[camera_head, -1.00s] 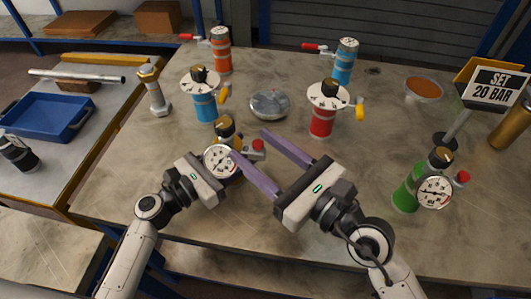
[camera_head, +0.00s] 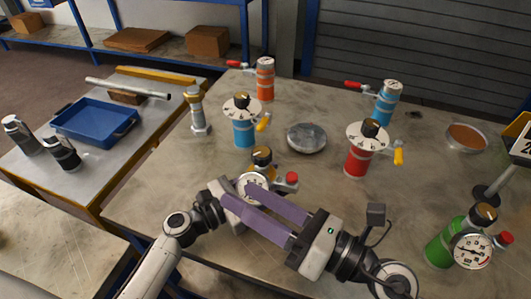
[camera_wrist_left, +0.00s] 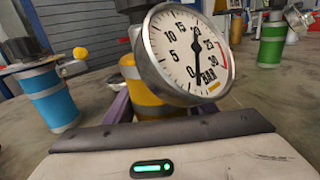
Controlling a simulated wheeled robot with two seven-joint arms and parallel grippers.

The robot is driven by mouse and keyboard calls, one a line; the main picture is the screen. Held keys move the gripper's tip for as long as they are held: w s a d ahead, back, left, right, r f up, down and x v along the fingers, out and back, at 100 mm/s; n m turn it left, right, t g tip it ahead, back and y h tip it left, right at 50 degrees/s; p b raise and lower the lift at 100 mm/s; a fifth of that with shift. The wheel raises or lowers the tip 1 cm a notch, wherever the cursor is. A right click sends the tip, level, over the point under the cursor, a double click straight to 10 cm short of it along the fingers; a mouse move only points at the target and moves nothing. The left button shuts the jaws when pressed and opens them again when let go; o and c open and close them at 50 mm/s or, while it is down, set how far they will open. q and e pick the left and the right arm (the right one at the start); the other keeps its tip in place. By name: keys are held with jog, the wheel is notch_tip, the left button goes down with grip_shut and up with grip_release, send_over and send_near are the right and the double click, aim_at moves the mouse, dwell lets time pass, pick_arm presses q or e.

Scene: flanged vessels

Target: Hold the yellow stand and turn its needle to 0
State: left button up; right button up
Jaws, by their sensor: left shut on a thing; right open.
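The yellow stand (camera_wrist_left: 150,98) is upright, with a dark knob on top and a white round gauge (camera_wrist_left: 190,50) on its front. It also shows in the head view (camera_head: 264,167), partly hidden. The needle (camera_wrist_left: 197,58) lies nearly upright across the dial, between the 20 mark and the bottom near 0; I cannot tell which end is its tip. My left gripper (camera_head: 256,190) is shut on the stand, its fingers mostly hidden. My right gripper (camera_head: 240,194) is open; its purple fingers cross in front of the gauge and over the left gripper in the head view.
Red (camera_head: 356,160), blue (camera_head: 244,132) and green (camera_head: 440,250) vessels stand around. A round metal dish (camera_head: 306,139) lies behind the stand.

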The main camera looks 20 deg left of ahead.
jog(key=s+a+m+g+y, duration=0.1)
jog(key=s+a+m+g, duration=0.1)
jog(key=s+m+g, duration=0.25)
jog(key=m+t+h, duration=0.1)
jog(key=m+t, duration=0.2)
jog(key=m, duration=2.1)
send_near(262, 151)
jog(key=shift+n, duration=0.25)
jog(key=x, duration=1)
jog(key=shift+c, duration=0.2)
jog(key=c, duration=1)
jog(key=shift+a, duration=0.1)
